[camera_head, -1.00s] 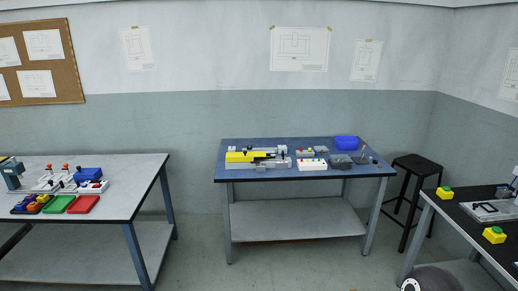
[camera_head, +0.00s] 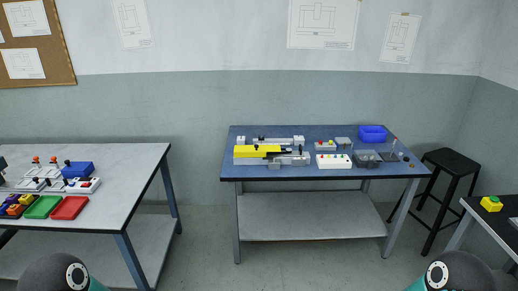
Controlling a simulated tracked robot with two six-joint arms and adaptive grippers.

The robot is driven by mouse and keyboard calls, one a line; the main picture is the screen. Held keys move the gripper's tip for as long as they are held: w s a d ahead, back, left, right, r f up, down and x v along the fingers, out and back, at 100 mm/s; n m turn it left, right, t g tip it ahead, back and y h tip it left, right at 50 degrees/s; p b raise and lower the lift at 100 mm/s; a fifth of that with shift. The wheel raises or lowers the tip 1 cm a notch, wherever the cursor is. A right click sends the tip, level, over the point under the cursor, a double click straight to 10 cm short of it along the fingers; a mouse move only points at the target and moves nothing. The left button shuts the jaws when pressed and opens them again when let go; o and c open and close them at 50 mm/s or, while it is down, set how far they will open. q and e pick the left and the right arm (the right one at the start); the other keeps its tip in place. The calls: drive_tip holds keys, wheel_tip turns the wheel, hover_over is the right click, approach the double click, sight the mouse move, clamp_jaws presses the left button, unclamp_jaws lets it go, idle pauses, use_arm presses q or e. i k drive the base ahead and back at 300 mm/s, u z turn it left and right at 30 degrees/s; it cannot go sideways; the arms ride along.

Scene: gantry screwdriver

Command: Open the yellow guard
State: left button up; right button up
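The yellow guard (camera_head: 257,151) lies along a grey gantry fixture on the blue-topped table (camera_head: 300,176) ahead, left of the table's middle. It looks lowered over the fixture, but it is too small to tell exactly. The dark rounded parts at the bottom left and bottom right are my own arms. Neither gripper shows, and both arms are well short of the table.
A grey workbench (camera_head: 118,196) with red and green trays stands at the left. A black stool (camera_head: 449,172) is right of the blue table, and a dark table with a yellow button box (camera_head: 491,203) is at the far right. Open floor lies ahead.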

sight(257, 151)
drive_tip(key=u, duration=0.15)
drive_tip(key=i, duration=0.9)
drive_tip(key=u, duration=0.4)
drive_tip(key=i, duration=1.2)
drive_tip(key=z, duration=0.05)
